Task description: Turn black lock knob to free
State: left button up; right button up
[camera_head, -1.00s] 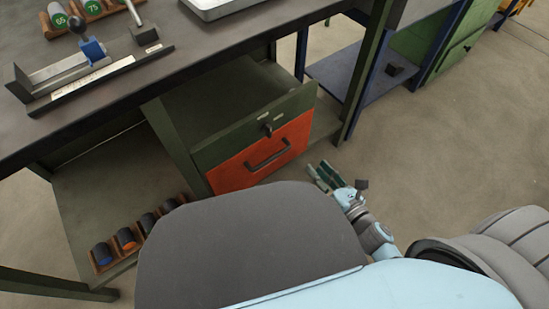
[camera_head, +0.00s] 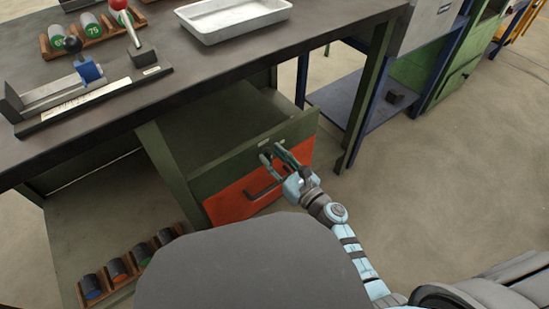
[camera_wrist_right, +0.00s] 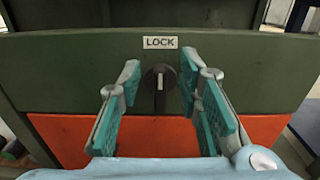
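The black lock knob (camera_wrist_right: 159,80) sits on the green drawer front (camera_wrist_right: 80,75), under a white LOCK label (camera_wrist_right: 160,42). Its pale pointer bar looks upright in the right wrist view. My right gripper (camera_wrist_right: 159,88) is open, with one finger on each side of the knob and visible gaps to both. In the head view my right gripper (camera_head: 272,154) is at the upper part of the drawer front and hides the knob. My left gripper is not in view.
The drawer's orange lower panel (camera_head: 228,207) has a dark handle (camera_head: 262,190). The workbench top (camera_head: 160,100) overhangs the drawer and holds a white tray (camera_head: 233,16) and a fixture (camera_head: 60,95). Floor at right is clear.

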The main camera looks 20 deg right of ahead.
jog(key=shift+c, duration=0.4)
grip_shut()
